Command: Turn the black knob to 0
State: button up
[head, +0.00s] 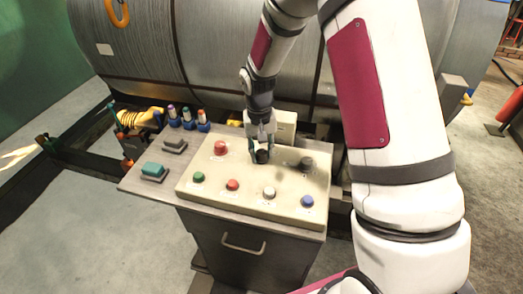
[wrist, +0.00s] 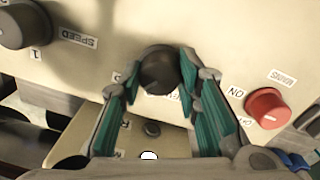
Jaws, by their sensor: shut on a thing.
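A round black knob (head: 262,157) sits near the middle of the back row on the beige control panel (head: 215,182). My gripper (head: 262,150) points down at it, and its teal-padded fingers are shut on the knob. A second black knob (head: 306,163) stands to the right; in the wrist view this knob (wrist: 20,25) is beside the word SPEED.
A red knob (head: 220,147), marked MAINS and ON in the wrist view (wrist: 267,107), is left of my gripper. Green, red, white and blue buttons (head: 269,193) line the panel's front. A teal-topped block (head: 152,171) and several coloured-top items (head: 187,118) are at left. A large metal coil (head: 220,50) stands behind.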

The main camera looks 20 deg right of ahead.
aim_at(261, 153)
jog(key=n, duration=0.7)
dwell(0.6)
jog(key=o, duration=1.2)
jog(key=shift+r, duration=0.15)
jog(key=r, duration=1.1)
jog(key=shift+s+a+r, duration=0.1)
jog(key=shift+a+r, duration=0.1)
jog(key=shift+r, duration=0.15)
jog(key=shift+r, duration=0.1)
